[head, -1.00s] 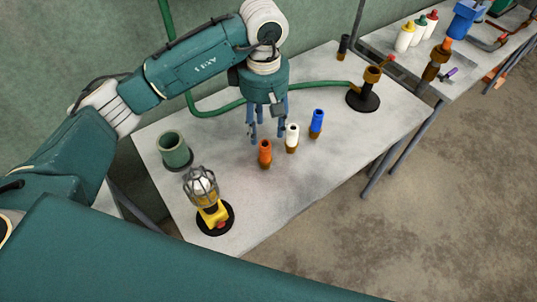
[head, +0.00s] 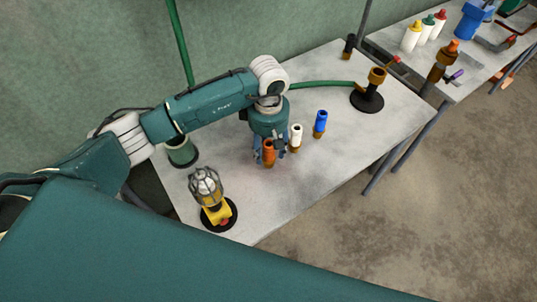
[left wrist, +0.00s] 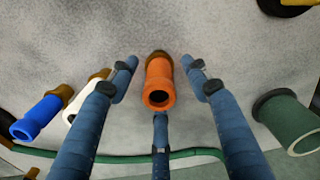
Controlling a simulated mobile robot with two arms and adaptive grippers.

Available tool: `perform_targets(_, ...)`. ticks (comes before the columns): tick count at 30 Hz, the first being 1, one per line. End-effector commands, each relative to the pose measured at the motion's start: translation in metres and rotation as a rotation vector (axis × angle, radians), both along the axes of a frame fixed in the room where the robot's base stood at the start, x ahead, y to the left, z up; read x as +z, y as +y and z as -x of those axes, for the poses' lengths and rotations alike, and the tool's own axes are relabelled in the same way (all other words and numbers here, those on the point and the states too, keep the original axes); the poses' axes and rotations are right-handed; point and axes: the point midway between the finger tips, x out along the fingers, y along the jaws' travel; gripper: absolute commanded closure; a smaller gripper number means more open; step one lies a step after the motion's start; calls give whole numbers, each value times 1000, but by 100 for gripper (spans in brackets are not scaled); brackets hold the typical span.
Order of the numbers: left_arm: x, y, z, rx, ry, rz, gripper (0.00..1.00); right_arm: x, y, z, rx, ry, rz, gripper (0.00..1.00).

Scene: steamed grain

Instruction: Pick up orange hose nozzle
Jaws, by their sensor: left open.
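The orange hose nozzle (head: 269,152) stands upright on the grey table (head: 330,170), its brown base down. It also shows in the left wrist view (left wrist: 159,82), in the middle between my fingers. My left gripper (head: 268,158) is open and lowered around the nozzle, with fingers on either side and gaps to it in the left wrist view (left wrist: 160,85). The white nozzle (head: 296,136) and the blue nozzle (head: 320,122) stand to its right. My right gripper is not in view.
A caged yellow lamp (head: 210,198) stands at the front left of the table. A green cup (head: 182,154) is partly behind my arm. A brown fitting on a black base (head: 367,98) stands at the back right, joined by a green hose (head: 320,85). The table's front right is clear.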

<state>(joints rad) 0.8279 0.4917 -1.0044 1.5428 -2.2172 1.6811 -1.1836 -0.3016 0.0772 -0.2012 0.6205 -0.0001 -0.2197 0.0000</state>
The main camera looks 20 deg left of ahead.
Motion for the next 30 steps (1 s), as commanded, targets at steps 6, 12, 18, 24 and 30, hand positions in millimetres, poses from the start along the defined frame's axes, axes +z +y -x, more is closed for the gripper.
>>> perform_targets(6, -3, 0, -1, -1, -2, 0, 52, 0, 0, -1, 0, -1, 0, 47)
perform_targets(12, -3, 0, -1, -1, -2, 0, 82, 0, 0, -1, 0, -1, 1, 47)
perform_targets(18, -3, 0, -1, 0, -2, 0, 100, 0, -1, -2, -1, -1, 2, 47)
perform_targets(24, -2, 0, -1, 0, -3, 0, 100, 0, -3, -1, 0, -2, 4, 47)
perform_targets(30, 6, 0, -2, 0, -4, 2, 100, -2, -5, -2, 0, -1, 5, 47)
